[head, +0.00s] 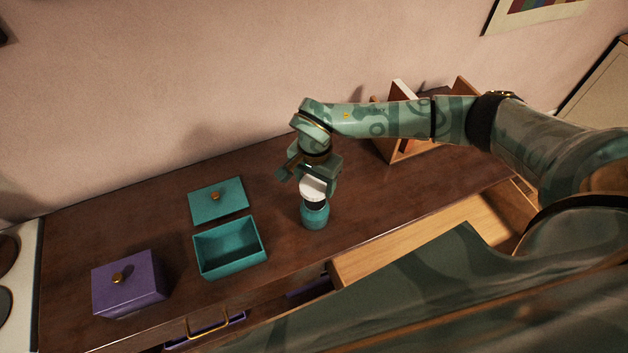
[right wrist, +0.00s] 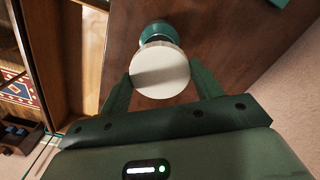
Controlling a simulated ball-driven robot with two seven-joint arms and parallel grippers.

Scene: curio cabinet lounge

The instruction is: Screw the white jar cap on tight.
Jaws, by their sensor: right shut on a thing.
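The white jar cap (head: 313,188) is between the fingers of my right gripper (head: 311,183), which is shut on it. In the right wrist view the cap (right wrist: 160,71) shows as a pale disc between the two fingers of the gripper (right wrist: 160,90). The teal jar (head: 314,216) stands upright on the dark wooden top below the cap. A dark band shows between cap and jar; I cannot tell whether the cap touches the jar. The jar's teal body (right wrist: 156,32) also shows behind the cap in the right wrist view. My left gripper is not in view.
An open teal box (head: 230,262) stands left of the jar, with its teal lid (head: 217,201) lying behind it. A lidded purple box (head: 128,285) is farther left. An open wooden drawer (head: 440,240) juts out at the front right. A wooden rack (head: 405,148) stands behind my right arm.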

